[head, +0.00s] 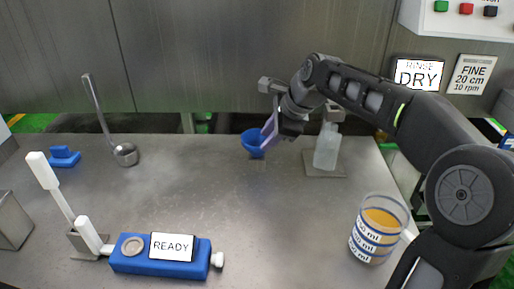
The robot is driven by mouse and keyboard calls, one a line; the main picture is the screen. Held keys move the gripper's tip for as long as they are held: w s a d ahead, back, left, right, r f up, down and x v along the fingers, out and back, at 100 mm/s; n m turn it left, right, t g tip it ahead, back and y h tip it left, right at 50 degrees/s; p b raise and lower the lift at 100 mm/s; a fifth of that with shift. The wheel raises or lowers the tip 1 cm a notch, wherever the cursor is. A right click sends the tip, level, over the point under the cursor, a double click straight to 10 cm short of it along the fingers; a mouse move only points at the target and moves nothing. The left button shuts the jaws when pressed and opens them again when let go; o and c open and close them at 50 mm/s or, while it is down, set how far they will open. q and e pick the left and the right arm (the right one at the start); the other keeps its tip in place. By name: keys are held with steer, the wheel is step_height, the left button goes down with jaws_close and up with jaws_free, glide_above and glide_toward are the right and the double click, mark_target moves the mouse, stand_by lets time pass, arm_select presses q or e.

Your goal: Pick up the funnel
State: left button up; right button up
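My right gripper (269,129) is at the funnel's right rim, coming in from the upper right. A pale purple finger overlaps the rim's right edge. The other finger is not clear, so I cannot tell whether the gripper is open or shut on the funnel. My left gripper is not in view.
A clear bottle (326,150) stands on a plate close right of the gripper. A beaker of orange liquid (378,232) is at front right. The bench middle is clear.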

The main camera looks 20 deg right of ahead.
mark_target(259, 148)
steer(key=shift+w+a+f, duration=0.1)
steer(key=shift+w+f, duration=0.15)
steer(key=shift+f, duration=0.15)
steer(key=shift+f, duration=0.1)
steer(key=x, duration=0.5)
steer(key=shift+f, duration=0.1)
steer(key=shift+c, duration=0.4)
jaws_close()
stand_by(0.4)
